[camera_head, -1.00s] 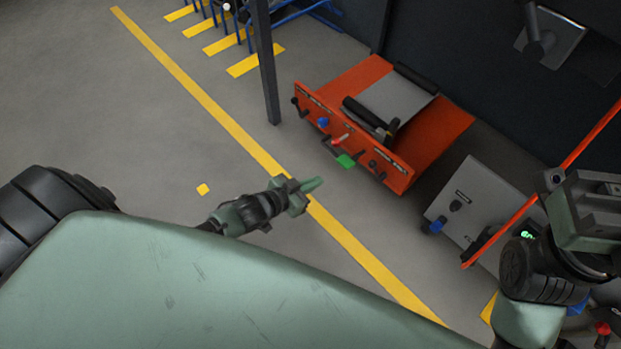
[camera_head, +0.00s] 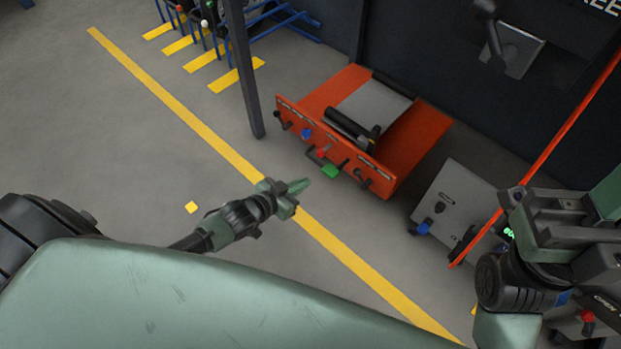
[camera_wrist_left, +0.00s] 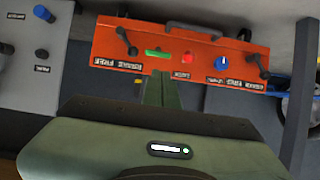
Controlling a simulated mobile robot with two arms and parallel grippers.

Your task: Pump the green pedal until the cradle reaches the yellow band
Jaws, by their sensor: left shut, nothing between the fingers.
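The green pedal (camera_head: 331,171) sticks out low on the front of an orange machine (camera_head: 392,180). It also shows in the left wrist view (camera_wrist_left: 158,53). My left gripper (camera_head: 305,184) is shut and empty, its tip a little short of the pedal in the head view. In the left wrist view its closed fingers (camera_wrist_left: 162,88) point at the pedal, which shows just beyond them; I cannot tell if they touch. A grey plate and a dark bar lie on the machine's top; I cannot tell which part is the cradle. I see no yellow band on the machine. My right gripper (camera_head: 565,225) is at the right edge, its jaws unclear.
A red knob (camera_wrist_left: 187,58), a blue knob (camera_wrist_left: 222,62) and black levers are close beside the pedal. A grey box (camera_head: 450,205) with a blue knob stands to the right. A dark post (camera_head: 243,70) rises left of the machine.

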